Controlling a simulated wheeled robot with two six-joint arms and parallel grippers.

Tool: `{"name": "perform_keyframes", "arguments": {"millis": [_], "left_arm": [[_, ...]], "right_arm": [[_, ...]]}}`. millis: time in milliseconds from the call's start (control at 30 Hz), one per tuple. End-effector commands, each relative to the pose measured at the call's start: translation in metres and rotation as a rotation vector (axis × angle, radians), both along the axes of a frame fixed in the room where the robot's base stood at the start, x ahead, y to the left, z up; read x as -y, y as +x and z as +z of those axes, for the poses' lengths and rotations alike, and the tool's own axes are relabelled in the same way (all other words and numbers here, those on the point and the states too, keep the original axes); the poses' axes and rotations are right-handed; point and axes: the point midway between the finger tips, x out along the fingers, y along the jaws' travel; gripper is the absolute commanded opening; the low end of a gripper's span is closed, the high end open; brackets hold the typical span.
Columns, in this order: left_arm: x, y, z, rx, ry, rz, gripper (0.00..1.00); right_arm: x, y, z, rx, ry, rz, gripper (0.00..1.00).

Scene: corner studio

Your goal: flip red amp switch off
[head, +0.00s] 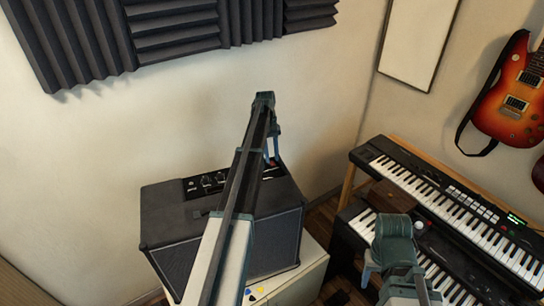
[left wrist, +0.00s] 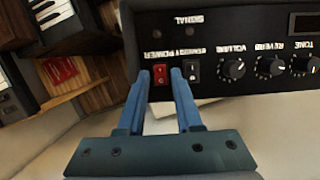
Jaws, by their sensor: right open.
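The black amp (head: 165,222) stands on a light cabinet, with its control panel along the top. In the left wrist view the red switch (left wrist: 160,76) sits on the panel (left wrist: 225,50), under the lettering POWER, which appears upside down. I cannot tell which way it is rocked. My left gripper (left wrist: 160,72) has its two blue fingers apart, with the red switch showing between the tips; nothing is held. I cannot tell whether the tips touch the panel. In the head view the left gripper (head: 271,150) is over the amp's right rear. My right gripper (head: 372,268) is open, at lower right.
A black switch (left wrist: 193,70) sits right beside the red one, close to a fingertip, followed by a row of knobs (left wrist: 232,68). Two keyboards (head: 450,200) stand to the right of the amp. A guitar (head: 515,95) hangs on the right wall.

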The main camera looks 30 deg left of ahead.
Motion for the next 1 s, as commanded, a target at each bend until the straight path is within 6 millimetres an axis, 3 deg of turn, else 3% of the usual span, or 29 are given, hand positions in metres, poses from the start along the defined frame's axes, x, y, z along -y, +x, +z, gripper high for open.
{"name": "perform_keyframes", "arguments": {"millis": [700,1000], "left_arm": [[-0.024,0.022,0.109,-0.001,-0.001,0.000,0.34],[-0.028,0.024,0.122,-0.001,-0.001,0.000,0.34]], "right_arm": [[0.000,-0.001,0.109,-0.003,0.001,-0.006,0.54],[0.000,-0.001,0.121,-0.003,0.001,-0.007,0.54]]}}
